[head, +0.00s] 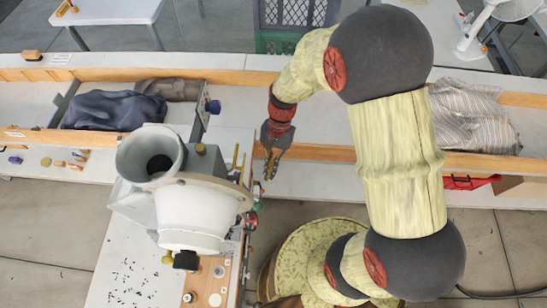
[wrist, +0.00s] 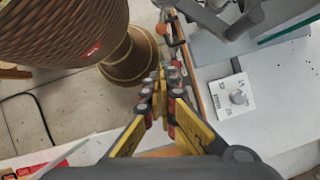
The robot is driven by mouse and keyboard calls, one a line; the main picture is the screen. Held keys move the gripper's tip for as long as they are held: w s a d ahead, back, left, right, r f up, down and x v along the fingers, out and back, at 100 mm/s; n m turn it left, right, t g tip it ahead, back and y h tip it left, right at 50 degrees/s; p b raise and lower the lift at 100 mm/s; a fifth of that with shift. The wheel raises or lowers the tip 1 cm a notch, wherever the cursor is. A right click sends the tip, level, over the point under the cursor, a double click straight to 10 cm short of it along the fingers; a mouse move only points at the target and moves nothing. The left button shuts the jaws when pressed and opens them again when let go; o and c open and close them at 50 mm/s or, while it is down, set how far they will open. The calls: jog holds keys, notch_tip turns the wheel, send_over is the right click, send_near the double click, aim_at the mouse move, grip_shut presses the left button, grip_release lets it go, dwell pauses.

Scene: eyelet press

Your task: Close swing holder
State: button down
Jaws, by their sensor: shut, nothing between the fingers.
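The eyelet press is a white and grey machine (head: 195,210) with a wide round hopper, on the workbench at left centre in the head view. My gripper (head: 270,168) points down just right of the press, near the bench's right edge. In the wrist view the fingers of my gripper (wrist: 160,92) are together and hold nothing. Small metal and orange parts (wrist: 173,38) lie beyond the fingertips along the bench edge. I cannot clearly tell which part is the swing holder; the hopper and press body hide part of the press front in the head view.
Wood-edged shelving with a dark cloth (head: 115,110) runs behind the press. A striped cloth (head: 475,115) lies at right. Open floor (head: 500,240) lies right of the bench.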

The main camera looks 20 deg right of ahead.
jog(key=shift+s+a+r, duration=0.2)
jog(key=shift+s+a, duration=0.15)
jog(key=shift+s, duration=0.2)
jog(key=shift+s+a+r, duration=0.15)
jog(key=shift+s+a, duration=0.15)
jog(key=shift+s, duration=0.25)
jog(key=s+m, duration=0.1)
jog(key=s+a+m+t+y+p, duration=0.1)
jog(key=m, duration=0.1)
jog(key=s+m, duration=0.1)
jog(key=shift+s+a+m+p, duration=0.2)
jog(key=shift+a+m+p, duration=0.1)
jog(key=shift+a, duration=0.05)
